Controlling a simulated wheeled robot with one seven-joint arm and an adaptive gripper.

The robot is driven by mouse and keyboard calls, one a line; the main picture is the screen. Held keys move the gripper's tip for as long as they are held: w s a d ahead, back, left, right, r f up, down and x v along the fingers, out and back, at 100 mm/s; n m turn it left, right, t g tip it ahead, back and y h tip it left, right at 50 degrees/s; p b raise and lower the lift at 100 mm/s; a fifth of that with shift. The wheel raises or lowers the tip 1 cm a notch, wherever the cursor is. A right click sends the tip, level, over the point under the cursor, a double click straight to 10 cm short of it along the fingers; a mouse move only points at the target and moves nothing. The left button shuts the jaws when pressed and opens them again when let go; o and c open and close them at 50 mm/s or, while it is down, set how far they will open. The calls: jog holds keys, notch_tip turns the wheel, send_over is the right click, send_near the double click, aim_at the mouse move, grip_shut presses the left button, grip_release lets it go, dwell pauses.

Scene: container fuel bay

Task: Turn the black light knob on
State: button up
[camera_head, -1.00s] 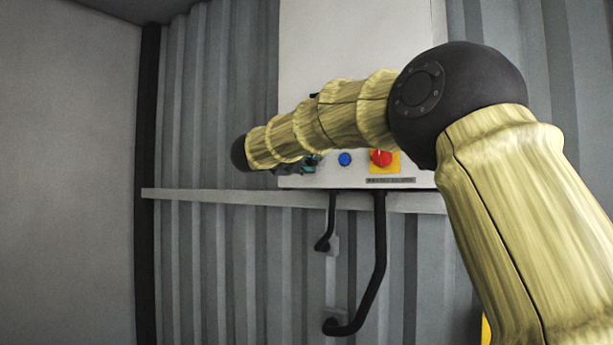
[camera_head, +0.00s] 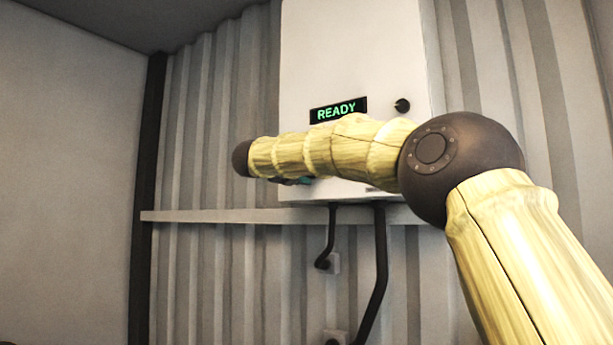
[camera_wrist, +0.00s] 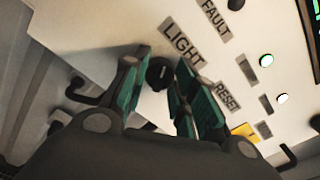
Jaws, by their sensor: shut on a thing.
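The black light knob (camera_wrist: 159,73) is round with a pale mark across its face. It sits on the white panel (camera_wrist: 100,20) beside the "LIGHT" label (camera_wrist: 183,46) in the wrist view. My gripper (camera_wrist: 164,64) has its teal-padded fingers on either side of the knob and is shut on it. In the head view my arm covers the light knob, and only a bit of teal of my gripper (camera_head: 304,181) shows below the forearm.
The panel has a lit green "READY" display (camera_head: 338,110) and another black round part (camera_head: 402,105). The wrist view shows "FAULT" (camera_wrist: 216,18) and "RESET" (camera_wrist: 228,96) labels and a yellow plate (camera_wrist: 245,132). Black pipes (camera_head: 378,270) run below the panel.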

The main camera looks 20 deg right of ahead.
jog(key=shift+s+r, duration=0.1)
jog(key=shift+r, duration=0.1)
jog(key=o, duration=1)
jog(key=shift+o, duration=0.2)
jog(key=shift+f, duration=0.1)
jog(key=shift+a, duration=0.1)
jog(key=v, duration=1.1)
jog(key=shift+s+a, duration=0.25)
jog(key=shift+s, duration=0.1)
